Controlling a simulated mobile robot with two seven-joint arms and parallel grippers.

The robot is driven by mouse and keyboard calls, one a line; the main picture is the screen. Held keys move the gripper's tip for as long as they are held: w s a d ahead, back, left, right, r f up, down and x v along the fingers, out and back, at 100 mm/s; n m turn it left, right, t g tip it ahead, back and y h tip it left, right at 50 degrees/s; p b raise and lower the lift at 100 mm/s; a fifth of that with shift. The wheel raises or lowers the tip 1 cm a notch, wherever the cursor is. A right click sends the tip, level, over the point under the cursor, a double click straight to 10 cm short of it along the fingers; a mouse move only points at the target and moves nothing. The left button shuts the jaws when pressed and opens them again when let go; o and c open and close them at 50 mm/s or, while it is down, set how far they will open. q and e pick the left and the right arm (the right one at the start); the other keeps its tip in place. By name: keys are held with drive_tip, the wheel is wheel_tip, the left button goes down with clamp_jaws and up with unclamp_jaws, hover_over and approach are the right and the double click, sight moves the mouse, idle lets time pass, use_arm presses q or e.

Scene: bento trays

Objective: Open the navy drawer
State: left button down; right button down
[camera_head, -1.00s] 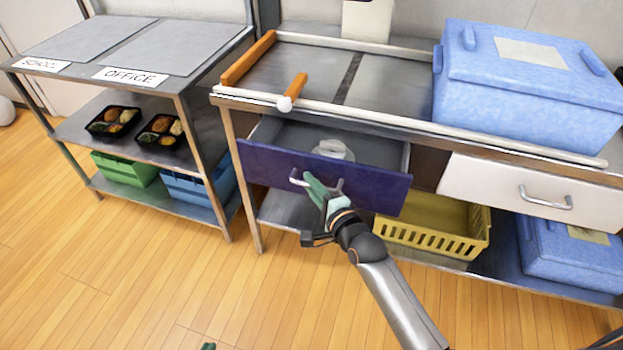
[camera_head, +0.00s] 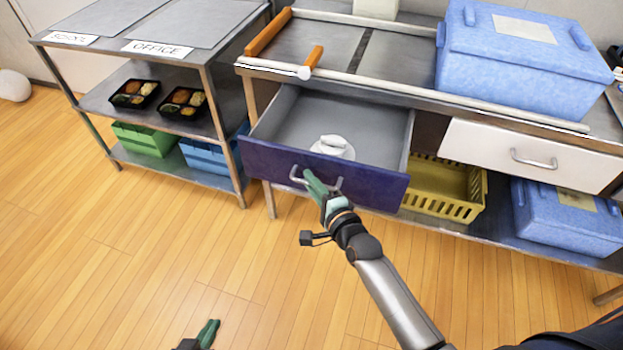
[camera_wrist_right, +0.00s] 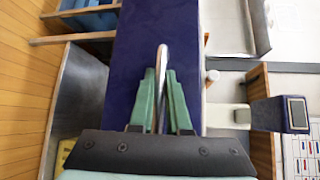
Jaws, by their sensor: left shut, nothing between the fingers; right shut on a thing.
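The navy drawer (camera_head: 262,158) is pulled out from under the counter, with its grey inside showing in the head view. A white object with a round base (camera_head: 333,147) lies inside it. My right gripper (camera_head: 314,184) is shut on the drawer's metal handle (camera_head: 297,176). In the right wrist view the green fingers (camera_wrist_right: 163,105) close on the handle (camera_wrist_right: 162,60) in front of the navy drawer face (camera_wrist_right: 130,60). My left gripper (camera_head: 207,333) is shut and empty, low over the floor at the bottom of the head view.
A white drawer (camera_head: 480,152) is shut at the right. A yellow basket (camera_head: 440,207) and a blue box (camera_head: 565,225) are on the shelf below. A rack at the left holds two food trays (camera_head: 135,94) and bins (camera_head: 145,138). The floor in front is clear.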

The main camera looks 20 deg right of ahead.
drive_tip(key=shift+s, duration=0.1)
use_arm(q)
drive_tip(key=shift+s+f, duration=0.2)
drive_tip(key=shift+s, duration=0.25)
use_arm(e)
drive_tip(key=c, duration=0.9)
unclamp_jaws()
use_arm(q)
drive_tip(key=shift+w+r, duration=0.3)
use_arm(e)
drive_tip(key=shift+s, duration=0.3)
use_arm(q)
drive_tip(key=shift+s+a+r+p, duration=0.2)
drive_tip(key=shift+a+r+p, duration=0.1)
drive_tip(key=shift+a+p, duration=0.3)
use_arm(e)
drive_tip(key=v, duration=1.2)
